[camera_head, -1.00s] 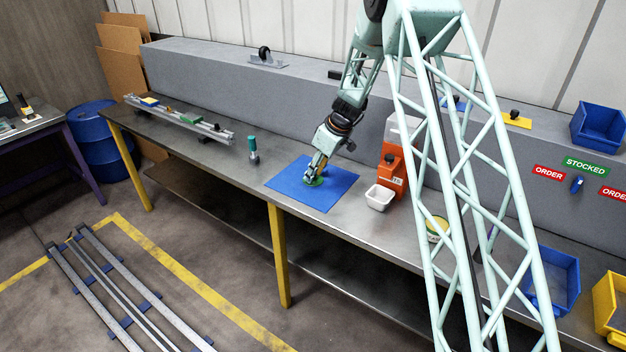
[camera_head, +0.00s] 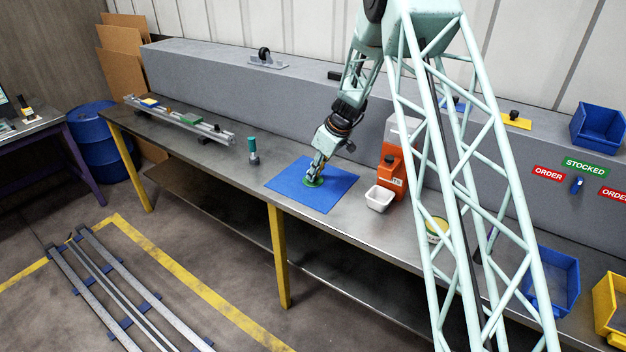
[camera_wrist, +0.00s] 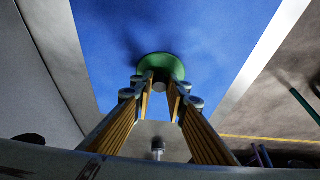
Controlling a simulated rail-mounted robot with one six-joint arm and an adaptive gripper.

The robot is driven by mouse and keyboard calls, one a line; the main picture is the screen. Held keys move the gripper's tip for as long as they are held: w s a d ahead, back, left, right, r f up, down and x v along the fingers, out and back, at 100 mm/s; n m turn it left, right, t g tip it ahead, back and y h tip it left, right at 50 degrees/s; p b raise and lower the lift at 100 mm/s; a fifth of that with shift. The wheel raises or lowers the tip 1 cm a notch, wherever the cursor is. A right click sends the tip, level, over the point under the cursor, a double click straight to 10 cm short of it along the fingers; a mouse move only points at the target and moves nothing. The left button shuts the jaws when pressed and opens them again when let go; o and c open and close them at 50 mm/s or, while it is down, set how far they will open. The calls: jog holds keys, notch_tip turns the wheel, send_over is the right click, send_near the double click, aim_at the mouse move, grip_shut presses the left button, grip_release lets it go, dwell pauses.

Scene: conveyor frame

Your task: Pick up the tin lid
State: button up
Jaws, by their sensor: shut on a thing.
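The tin lid (camera_head: 311,183) is a small green disc at the blue mat (camera_head: 328,200) on the metal bench. It also shows in the wrist view (camera_wrist: 172,64) beyond my fingertips, with a small grey knob at its middle. My gripper (camera_head: 315,175) points down over the mat and is shut on the lid, with the fingertips close on either side of the knob in the wrist view (camera_wrist: 160,88). I cannot tell whether the lid touches the mat. A tin (camera_head: 437,233) with a yellowish rim stands farther right on the bench, partly hidden by my arm.
A white tub (camera_head: 379,198) and an orange container (camera_head: 392,175) stand just right of the mat. A teal-topped bottle (camera_head: 252,148) stands to its left, and a rail assembly (camera_head: 180,120) lies farther left. The grey raised ledge (camera_head: 250,95) runs behind the bench.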

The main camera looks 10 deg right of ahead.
jog(key=shift+r, duration=0.2)
jog(key=shift+r, duration=1.4)
jog(key=shift+s+r, duration=0.1)
jog(key=shift+r, duration=0.1)
jog(key=s, duration=0.5)
jog(key=s+d+r+b, duration=0.1)
jog(key=s, duration=0.9)
jog(key=shift+s+d+r+b, duration=0.2)
jog(key=shift+s+d+b, duration=0.15)
